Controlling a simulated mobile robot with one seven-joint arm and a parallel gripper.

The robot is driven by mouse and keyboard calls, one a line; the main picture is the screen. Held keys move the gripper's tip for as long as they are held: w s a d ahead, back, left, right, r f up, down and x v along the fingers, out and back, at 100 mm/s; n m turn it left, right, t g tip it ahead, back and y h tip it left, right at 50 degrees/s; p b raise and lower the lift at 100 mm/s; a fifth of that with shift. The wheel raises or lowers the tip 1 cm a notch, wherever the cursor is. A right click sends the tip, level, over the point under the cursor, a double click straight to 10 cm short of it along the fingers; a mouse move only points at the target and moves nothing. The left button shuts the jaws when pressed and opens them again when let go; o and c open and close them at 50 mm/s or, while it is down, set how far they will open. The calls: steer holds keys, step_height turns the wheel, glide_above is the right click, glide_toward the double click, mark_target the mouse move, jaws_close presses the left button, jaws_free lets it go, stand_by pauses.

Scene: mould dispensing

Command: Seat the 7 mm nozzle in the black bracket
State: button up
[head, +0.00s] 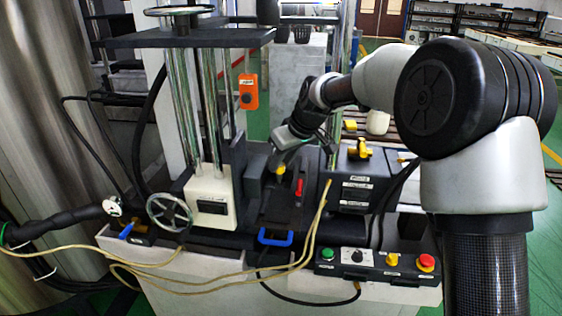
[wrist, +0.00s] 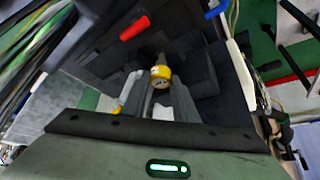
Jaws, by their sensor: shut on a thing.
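The nozzle, with a yellow end, is between my gripper's fingers in the wrist view (wrist: 161,76). It shows in the head view as a small yellow spot (head: 281,170). My gripper (wrist: 160,92) is shut on it, pointing down into the dark recess of the machine. Black block-like parts surround the nozzle, one close on its right (wrist: 203,72); I cannot tell which is the bracket. The nozzle appears in front of these dark surfaces, and whether it touches them is unclear. Its far end and the size marking cannot be made out.
A red handle (head: 299,187) stands right of the nozzle in the head view. A blue handle (head: 275,238) is at the recess's front. A column press with a handwheel (head: 169,213) stands left. A black box (head: 354,188) stands right, with a button panel (head: 376,265) below.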

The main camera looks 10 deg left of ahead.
steer(key=shift+w+d+f, duration=0.2)
steer(key=shift+w+d, duration=0.3)
steer(key=shift+d, duration=0.1)
steer(key=o, duration=1)
steer(key=shift+o, duration=0.4)
steer(key=shift+d+r, duration=0.1)
steer(key=shift+r, duration=0.35)
steer(key=shift+o, duration=0.2)
steer(key=s+a+v, duration=0.1)
steer(key=v, duration=1.5)
steer(key=shift+s+d+r, duration=0.15)
steer(key=shift+s+r, duration=0.05)
steer(key=shift+r, duration=0.1)
steer(key=s+d+r+m+t+h+p, duration=0.1)
steer(key=s+d+r+m+h+p, duration=0.15)
steer(key=s+d, duration=0.55)
steer(key=s+d+r+m+h+p, duration=0.1)
steer(key=s+d+m, duration=0.2)
steer(key=s+d, duration=0.5)
steer(key=s+d+f+m+p, duration=0.1)
steer(key=s+d+f+m, duration=0.1)
steer(key=s, duration=0.4)
steer(key=s+d+f+m+h, duration=0.1)
steer(key=s+d+f+m, duration=0.1)
steer(key=s, duration=0.4)
steer(key=d+f, duration=0.1)
steer(key=d, duration=0.1)
steer(key=shift+s+d+t+p, duration=0.25)
steer(key=shift+d+t+p, duration=0.1)
steer(key=shift+t+p, duration=0.05)
